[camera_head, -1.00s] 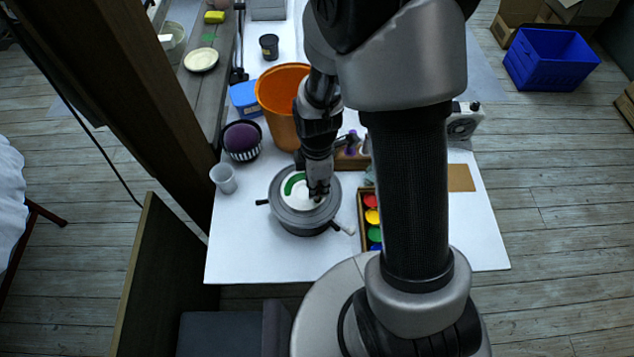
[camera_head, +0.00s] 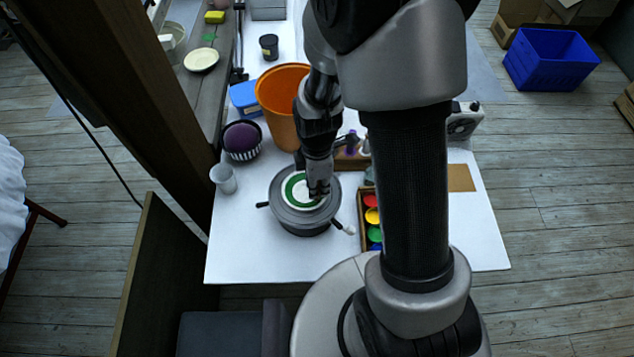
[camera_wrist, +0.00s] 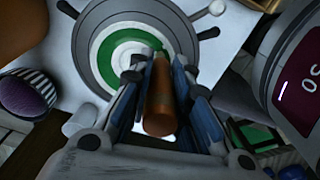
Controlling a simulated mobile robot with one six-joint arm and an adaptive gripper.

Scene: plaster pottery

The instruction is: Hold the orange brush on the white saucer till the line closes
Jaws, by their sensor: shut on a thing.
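The white saucer (camera_head: 298,193) sits on the round grey wheel (camera_head: 286,221) and bears a wide green band. In the wrist view the saucer (camera_wrist: 122,53) shows the band (camera_wrist: 105,52) curving round a white centre. My gripper (camera_head: 319,191) is over the right part of the saucer in the head view. In the wrist view my gripper (camera_wrist: 157,92) is shut on the orange brush (camera_wrist: 160,100), whose handle points toward the camera. The brush tip and the band's part behind the fingers are hidden, so I cannot tell whether the ring is closed.
An orange bucket (camera_head: 277,101) stands behind the wheel. A white cup (camera_head: 223,178) and a striped bowl with a purple ball (camera_head: 241,137) are at left. A box of paint pots (camera_head: 372,216) is close at right. The table's front is clear.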

